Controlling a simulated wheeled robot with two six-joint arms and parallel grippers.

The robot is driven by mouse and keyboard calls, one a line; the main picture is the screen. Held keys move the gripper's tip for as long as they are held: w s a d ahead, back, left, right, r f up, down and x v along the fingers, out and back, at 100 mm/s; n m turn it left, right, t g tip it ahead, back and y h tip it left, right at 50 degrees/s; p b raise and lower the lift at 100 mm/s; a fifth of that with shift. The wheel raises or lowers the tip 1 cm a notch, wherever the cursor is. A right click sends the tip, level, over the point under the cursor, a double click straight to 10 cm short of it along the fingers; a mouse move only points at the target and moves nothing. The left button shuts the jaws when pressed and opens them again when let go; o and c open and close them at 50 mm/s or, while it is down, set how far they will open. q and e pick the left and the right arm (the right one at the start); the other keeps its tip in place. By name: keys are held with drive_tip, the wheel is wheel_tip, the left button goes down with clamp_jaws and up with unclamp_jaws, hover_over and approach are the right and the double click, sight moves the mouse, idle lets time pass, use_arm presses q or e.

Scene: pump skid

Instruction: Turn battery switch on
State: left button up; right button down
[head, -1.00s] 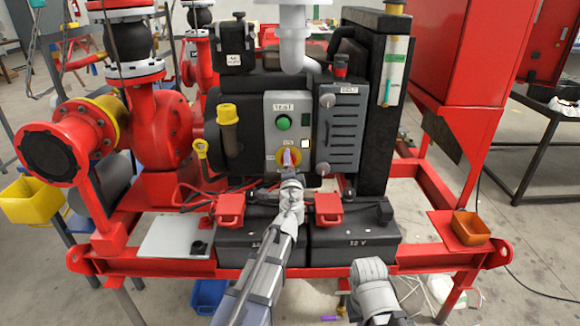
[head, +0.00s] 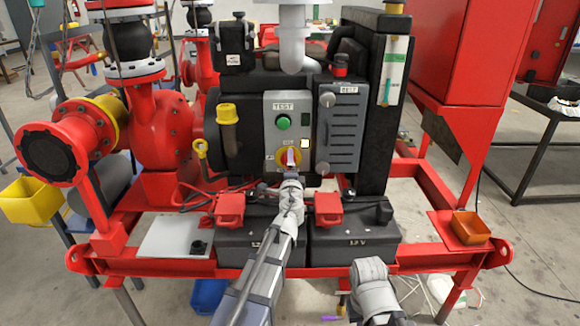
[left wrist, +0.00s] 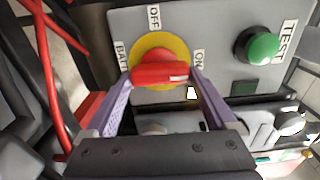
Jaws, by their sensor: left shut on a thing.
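The battery switch (left wrist: 160,56) is a red rotary handle on a yellow disc, set in a grey panel. OFF, ON and BATT labels surround it. In the left wrist view the handle lies crosswise, its white-marked end towards ON. In the head view the switch (head: 283,160) is partly hidden by my left gripper (head: 291,160), and the ON label is above it. My left gripper's purple fingers (left wrist: 162,78) are shut on the red handle, one at each end. My right arm shows at the bottom of the head view, but its fingers cannot be made out.
A green TEST button (head: 283,122) is above the switch, and a lit white square (head: 305,143) is beside it. Two black batteries (head: 352,244) with red terminal covers stand below the panel. A grey vented box (head: 340,128) is close on the right. Red skid rails run around.

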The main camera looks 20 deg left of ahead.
use_arm(q)
drive_tip(key=o, duration=1.1)
drive_tip(key=shift+c, duration=0.2)
drive_tip(key=v, duration=0.8)
drive_tip(key=shift+w, duration=0.1)
